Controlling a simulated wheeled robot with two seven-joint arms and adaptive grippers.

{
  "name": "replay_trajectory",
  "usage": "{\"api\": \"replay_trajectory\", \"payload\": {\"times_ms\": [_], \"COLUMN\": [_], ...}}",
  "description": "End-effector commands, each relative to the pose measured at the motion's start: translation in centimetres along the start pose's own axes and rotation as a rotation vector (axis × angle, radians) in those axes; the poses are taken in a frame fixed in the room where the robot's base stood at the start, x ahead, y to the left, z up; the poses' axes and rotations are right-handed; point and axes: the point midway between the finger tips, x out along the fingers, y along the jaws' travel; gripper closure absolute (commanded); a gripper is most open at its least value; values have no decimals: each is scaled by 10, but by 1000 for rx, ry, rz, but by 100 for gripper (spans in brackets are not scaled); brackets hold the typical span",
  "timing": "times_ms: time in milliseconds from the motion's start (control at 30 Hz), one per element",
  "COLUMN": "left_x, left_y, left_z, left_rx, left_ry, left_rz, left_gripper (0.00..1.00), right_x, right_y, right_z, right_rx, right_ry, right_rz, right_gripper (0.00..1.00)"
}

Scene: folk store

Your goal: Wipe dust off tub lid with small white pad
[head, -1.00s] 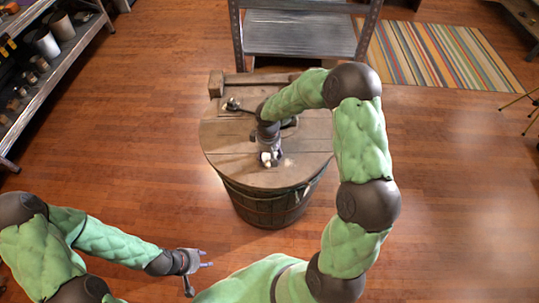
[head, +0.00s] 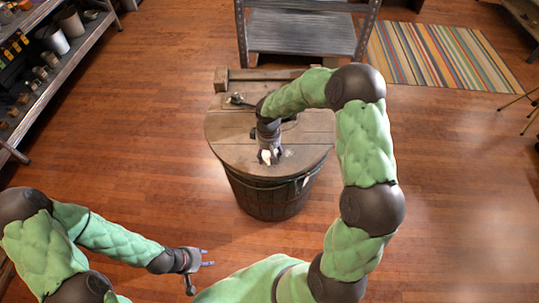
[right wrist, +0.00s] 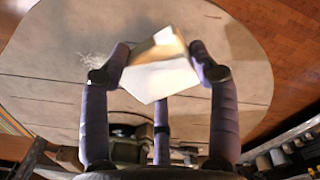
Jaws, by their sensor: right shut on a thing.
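The wooden tub (head: 268,198) stands on the floor in front of me, with its round plank lid (head: 228,130) on top. My right gripper (head: 268,157) is over the front half of the lid, shut on the small white pad (head: 266,156). In the right wrist view the pad (right wrist: 160,78) sits between the fingertips, close over the lid; I cannot tell whether it touches. A pale dust patch (right wrist: 96,60) shows beside the fingers, also in the head view (head: 289,153). My left gripper (head: 206,257) is open and empty, low at the left, away from the tub.
A wooden bar (head: 268,76) and a small dark item (head: 237,99) lie at the lid's far side, partly hidden by my right arm. A metal shelf (head: 300,32) stands behind the tub. Shelving with pots (head: 72,24) lines the left. A striped rug (head: 440,55) lies back right. Floor around is clear.

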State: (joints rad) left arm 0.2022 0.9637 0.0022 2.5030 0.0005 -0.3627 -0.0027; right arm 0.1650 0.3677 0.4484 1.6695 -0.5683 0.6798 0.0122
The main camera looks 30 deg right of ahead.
Motion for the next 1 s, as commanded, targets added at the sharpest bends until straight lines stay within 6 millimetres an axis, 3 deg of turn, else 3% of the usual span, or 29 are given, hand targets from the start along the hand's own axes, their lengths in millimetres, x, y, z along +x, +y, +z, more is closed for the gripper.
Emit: {"api": "replay_trajectory", "payload": {"times_ms": [400,1000], "left_x": [-27,-28], "left_y": [10,10], "left_z": [1,2], "left_rx": [0,-1], "left_ry": [-1,-1], "left_rz": [0,0], "left_gripper": [60,60], "right_x": [-40,-42], "right_y": [-2,-2], "right_z": [-5,-6], "right_rx": [0,0], "right_ry": [1,1], "right_rz": [0,1], "right_gripper": [80,80]}}
